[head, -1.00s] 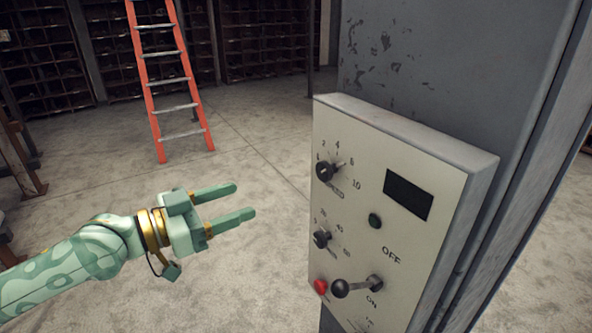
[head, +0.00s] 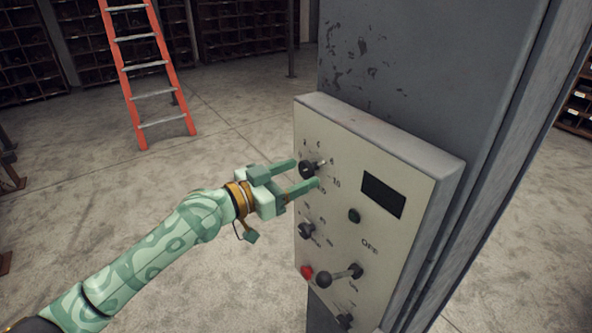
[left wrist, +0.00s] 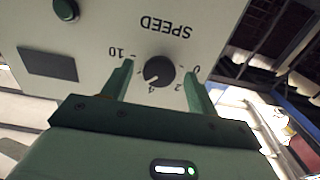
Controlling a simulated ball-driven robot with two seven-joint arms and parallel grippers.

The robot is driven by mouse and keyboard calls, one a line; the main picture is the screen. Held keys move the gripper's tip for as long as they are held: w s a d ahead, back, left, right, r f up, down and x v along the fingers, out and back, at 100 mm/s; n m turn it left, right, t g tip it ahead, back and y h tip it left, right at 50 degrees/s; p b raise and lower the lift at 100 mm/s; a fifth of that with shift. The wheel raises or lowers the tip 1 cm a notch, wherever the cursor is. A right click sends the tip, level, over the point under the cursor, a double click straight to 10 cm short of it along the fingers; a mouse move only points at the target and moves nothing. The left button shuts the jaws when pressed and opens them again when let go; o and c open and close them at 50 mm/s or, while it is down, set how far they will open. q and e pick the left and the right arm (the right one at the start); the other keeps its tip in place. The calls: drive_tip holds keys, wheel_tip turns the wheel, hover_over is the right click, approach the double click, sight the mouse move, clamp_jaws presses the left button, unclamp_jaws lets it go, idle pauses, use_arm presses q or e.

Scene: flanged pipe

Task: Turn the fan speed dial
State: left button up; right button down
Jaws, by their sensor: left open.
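The fan speed dial (head: 307,169) is a black knob at the upper left of a cream control panel (head: 400,160). In the left wrist view the dial (left wrist: 159,71) sits under the upside-down word SPEED, with a number scale around it. My left gripper (head: 308,172) is open, its two green fingers pointing at the panel on either side of the dial. In the left wrist view a gap shows between each finger and the knob. I cannot tell whether the fingertips touch the panel. My right gripper is not in view.
Below the dial are a second black knob (head: 306,230), a red button (head: 306,272) and a lever (head: 340,275) near the OFF mark. A dark display (head: 383,194) and a green button (head: 354,215) are to the right. A ladder (head: 145,70) stands behind on open floor.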

use_arm(q)
drive_tip(key=shift+w+d, duration=0.1)
drive_tip(key=shift+d, duration=0.05)
drive_tip(key=shift+c, duration=0.3)
drive_tip(key=c, duration=0.9)
